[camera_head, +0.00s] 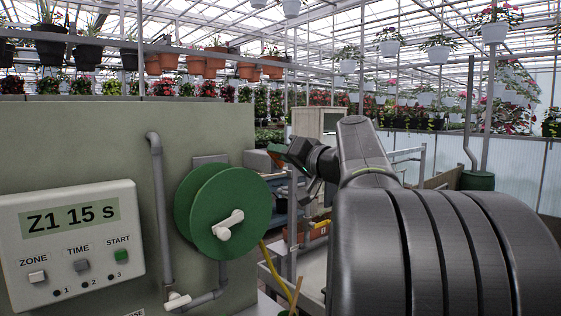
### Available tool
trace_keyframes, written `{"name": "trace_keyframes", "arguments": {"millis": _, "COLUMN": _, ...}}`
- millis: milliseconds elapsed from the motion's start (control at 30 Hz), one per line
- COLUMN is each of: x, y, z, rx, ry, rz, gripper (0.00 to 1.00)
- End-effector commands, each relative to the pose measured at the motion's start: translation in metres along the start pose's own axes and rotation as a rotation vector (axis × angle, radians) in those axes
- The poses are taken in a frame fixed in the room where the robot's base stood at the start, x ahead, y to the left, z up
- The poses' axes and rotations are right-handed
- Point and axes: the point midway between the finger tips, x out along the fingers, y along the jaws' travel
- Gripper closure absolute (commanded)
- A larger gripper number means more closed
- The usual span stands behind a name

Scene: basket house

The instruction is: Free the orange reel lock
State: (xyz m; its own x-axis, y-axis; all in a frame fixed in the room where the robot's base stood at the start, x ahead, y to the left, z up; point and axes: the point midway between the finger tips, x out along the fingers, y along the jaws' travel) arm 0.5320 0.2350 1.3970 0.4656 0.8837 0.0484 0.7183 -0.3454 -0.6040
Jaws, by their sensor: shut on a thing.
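The green hose reel (222,211) is mounted on the grey-green wall panel, with a white crank handle (229,224) at its front. I cannot make out an orange lock on the reel. My gripper (290,160) is just right of the reel's upper edge in the picture, pointing left. Its jaws are shut on a small, dark orange-brown and green piece (277,151). This piece is too small to identify, and whether it touches the reel I cannot tell. My arm hides much of the right side.
A control box (70,245) reading "Z1 15 s" is at left. A grey pipe (158,210) runs down to a white valve (177,300) below the reel. A yellow hose (275,270) hangs right of the reel. Carts and shelving stand behind my arm.

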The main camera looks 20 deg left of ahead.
Motion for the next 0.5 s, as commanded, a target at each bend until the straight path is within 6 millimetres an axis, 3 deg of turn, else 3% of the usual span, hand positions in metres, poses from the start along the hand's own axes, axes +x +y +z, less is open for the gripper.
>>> {"name": "trace_keyframes", "arguments": {"millis": 500, "x": -0.001, "y": 0.009, "z": -0.024, "rx": 0.474, "ry": 0.033, "rz": 0.006, "gripper": 1.00}}
